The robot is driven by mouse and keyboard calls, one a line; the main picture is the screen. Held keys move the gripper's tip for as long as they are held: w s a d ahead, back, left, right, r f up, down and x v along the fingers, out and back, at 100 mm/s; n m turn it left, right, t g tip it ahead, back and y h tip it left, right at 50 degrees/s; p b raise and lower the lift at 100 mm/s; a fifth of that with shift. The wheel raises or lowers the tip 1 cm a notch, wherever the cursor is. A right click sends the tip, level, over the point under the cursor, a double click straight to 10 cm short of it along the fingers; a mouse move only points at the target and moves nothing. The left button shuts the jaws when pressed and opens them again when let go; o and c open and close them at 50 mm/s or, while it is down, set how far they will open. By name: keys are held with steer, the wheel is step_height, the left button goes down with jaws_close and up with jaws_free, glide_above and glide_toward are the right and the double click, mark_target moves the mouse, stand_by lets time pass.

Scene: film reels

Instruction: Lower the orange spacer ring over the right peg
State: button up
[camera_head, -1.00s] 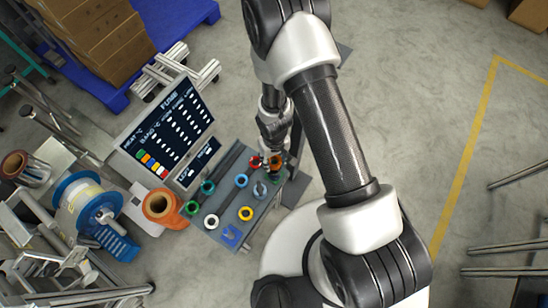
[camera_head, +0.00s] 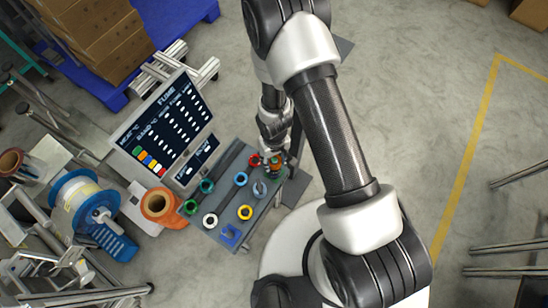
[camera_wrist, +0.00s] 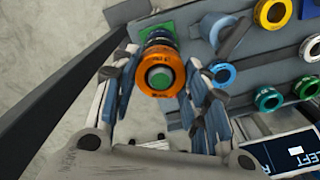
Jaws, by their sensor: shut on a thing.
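The orange spacer ring (camera_wrist: 160,92) is between the two fingers of my gripper (camera_wrist: 160,88) in the wrist view. The gripper is shut on it. A peg with a green tip (camera_wrist: 160,78) shows through the ring's opening, so the ring appears to be around the peg. How far down the ring sits is hard to tell. In the head view, the orange ring (camera_head: 276,167) is small and partly hidden beneath my gripper (camera_head: 274,152).
The grey board (camera_head: 222,196) carries red (camera_head: 255,160), teal, blue, green, white and yellow (camera_head: 245,212) rings. A tilted screen (camera_head: 166,125) stands behind it. An orange roll (camera_head: 172,215) and a blue spool (camera_head: 62,190) are left. Open floor lies right.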

steer(key=o, duration=1.2)
steer(key=shift+r, duration=0.15)
step_height(320, 180, up, 12)
steer(key=shift+f, duration=0.1)
stand_by(0.4)
